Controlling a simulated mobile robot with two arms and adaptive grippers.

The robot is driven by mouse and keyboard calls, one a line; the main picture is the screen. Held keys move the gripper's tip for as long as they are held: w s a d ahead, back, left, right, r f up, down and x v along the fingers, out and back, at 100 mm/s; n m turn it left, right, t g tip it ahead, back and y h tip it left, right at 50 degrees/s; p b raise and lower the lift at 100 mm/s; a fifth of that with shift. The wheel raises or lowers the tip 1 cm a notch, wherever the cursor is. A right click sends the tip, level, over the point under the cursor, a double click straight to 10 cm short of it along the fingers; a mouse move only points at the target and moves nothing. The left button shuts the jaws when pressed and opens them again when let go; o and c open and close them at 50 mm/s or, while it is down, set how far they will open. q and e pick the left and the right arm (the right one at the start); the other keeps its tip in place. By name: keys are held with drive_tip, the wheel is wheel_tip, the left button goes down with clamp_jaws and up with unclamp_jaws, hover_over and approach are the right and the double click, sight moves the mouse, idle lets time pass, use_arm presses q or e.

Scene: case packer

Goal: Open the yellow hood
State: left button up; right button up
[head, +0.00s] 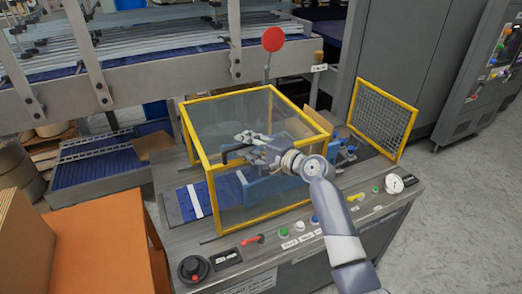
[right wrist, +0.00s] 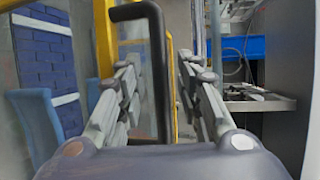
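The yellow hood (head: 209,182) is a yellow frame with clear panels. It sits down over the blue conveyor on the machine table. A black bar handle (head: 231,150) is on its front; the handle is large in the right wrist view (right wrist: 158,75). My right gripper (head: 245,138) is at the hood's front by the handle. In the right wrist view, its two fingers (right wrist: 163,92) are apart, with the handle's upright bar between them. Whether either finger touches the bar I cannot tell. My left gripper is not in view.
A mesh guard with a yellow frame (head: 384,118) stands at the right of the table. A red disc on a post (head: 273,39) rises behind the hood. Buttons, a black knob (head: 194,269) and a gauge (head: 393,183) line the front edge. Cardboard boxes stand at left.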

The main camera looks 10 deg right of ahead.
drive_tip(key=v, duration=1.1)
drive_tip(key=shift+s+d, duration=0.15)
drive_tip(key=shift+s, duration=0.05)
drive_tip(key=s+d+f+g+h, duration=0.1)
drive_tip(key=s+d+f+h, duration=0.1)
drive_tip(key=f, duration=1)
drive_tip(key=s+d+f+n+g+h+b, duration=0.1)
drive_tip(key=s+d+f+h, duration=0.1)
drive_tip(key=f, duration=1)
drive_tip(key=s+d+f+g+h+b, duration=0.1)
drive_tip(key=s+f+h, duration=0.1)
drive_tip(key=f, duration=1)
drive_tip(key=shift+s+d, duration=0.15)
drive_tip(key=shift+d, duration=0.25)
drive_tip(key=s+d+f+n+g+h+b, duration=0.1)
drive_tip(key=s+d+f+n+g+h, duration=0.15)
drive_tip(key=s+f, duration=1.05)
drive_tip(key=s+d+f+n+g+h+b, duration=0.1)
drive_tip(key=s+d+f+n+g, duration=0.2)
drive_tip(key=s+f, duration=1)
drive_tip(key=s+f+n+g, duration=0.1)
drive_tip(key=s+f+n, duration=0.2)
drive_tip(key=s, duration=0.8)
drive_tip(key=s+f+n+g+b, duration=0.1)
drive_tip(key=s+f+n, duration=0.3)
drive_tip(key=s, duration=0.8)
drive_tip(key=shift+s+d+f+h, duration=0.15)
drive_tip(key=shift+d+f+h, duration=0.25)
drive_tip(key=shift+f, duration=0.3)
